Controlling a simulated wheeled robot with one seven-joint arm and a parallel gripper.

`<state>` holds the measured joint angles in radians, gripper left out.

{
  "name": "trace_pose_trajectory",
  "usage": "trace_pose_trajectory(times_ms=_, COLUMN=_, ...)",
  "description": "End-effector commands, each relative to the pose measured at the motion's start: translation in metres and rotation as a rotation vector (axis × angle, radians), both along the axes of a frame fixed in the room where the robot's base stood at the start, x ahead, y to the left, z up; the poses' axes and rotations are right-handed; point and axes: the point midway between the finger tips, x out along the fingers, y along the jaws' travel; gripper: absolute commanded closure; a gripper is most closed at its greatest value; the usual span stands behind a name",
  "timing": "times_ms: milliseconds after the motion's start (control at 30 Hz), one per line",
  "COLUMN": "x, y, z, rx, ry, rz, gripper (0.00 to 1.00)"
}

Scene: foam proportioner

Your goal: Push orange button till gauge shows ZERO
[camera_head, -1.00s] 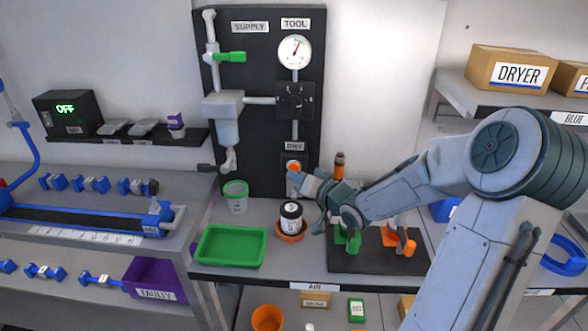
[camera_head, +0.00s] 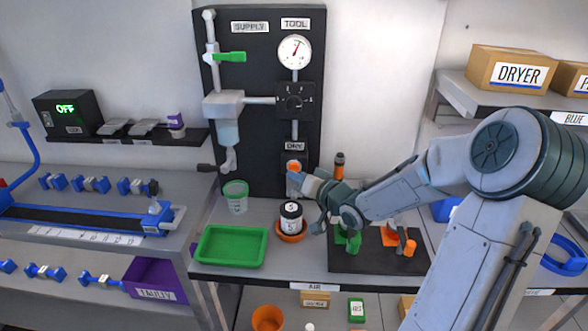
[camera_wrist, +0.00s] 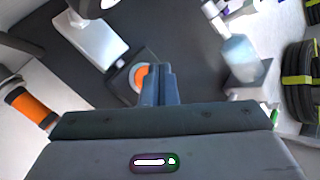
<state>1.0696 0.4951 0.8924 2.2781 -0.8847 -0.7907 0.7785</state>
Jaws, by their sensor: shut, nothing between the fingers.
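The orange button (camera_head: 293,166) is low on the dark panel, under the DRY label. In the wrist view the orange button (camera_wrist: 140,77) sits in a square dark housing, partly hidden by my fingers. My gripper (camera_head: 295,181) is shut and empty, with its tips at the button's lower edge in the head view. In the wrist view my shut fingertips (camera_wrist: 158,67) overlap the button's right side; I cannot tell whether they touch it. The round white gauge (camera_head: 295,51) is under the TOOL label. Its needle points up and slightly right; the scale is too small to read.
A black regulator (camera_head: 295,101) and a pale filter bowl (camera_head: 228,131) are on the panel. A black-and-white jar (camera_head: 291,216) stands in an orange dish below my gripper.

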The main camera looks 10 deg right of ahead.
Motion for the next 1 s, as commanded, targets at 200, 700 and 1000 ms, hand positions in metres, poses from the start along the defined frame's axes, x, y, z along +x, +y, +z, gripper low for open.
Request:
trace_pose_trajectory(times_ms=200, x=0.0000, y=0.0000, z=0.0000, rx=0.000, ry=0.000, rz=0.000, gripper=1.00)
trace_pose_trajectory(times_ms=700, x=0.0082, y=-0.0022, z=0.0008, rx=0.001, ry=0.001, rz=0.001, gripper=1.00)
trace_pose_trajectory(times_ms=1000, x=0.0083, y=-0.0025, z=0.0001, rx=0.000, ry=0.000, rz=0.000, gripper=1.00)
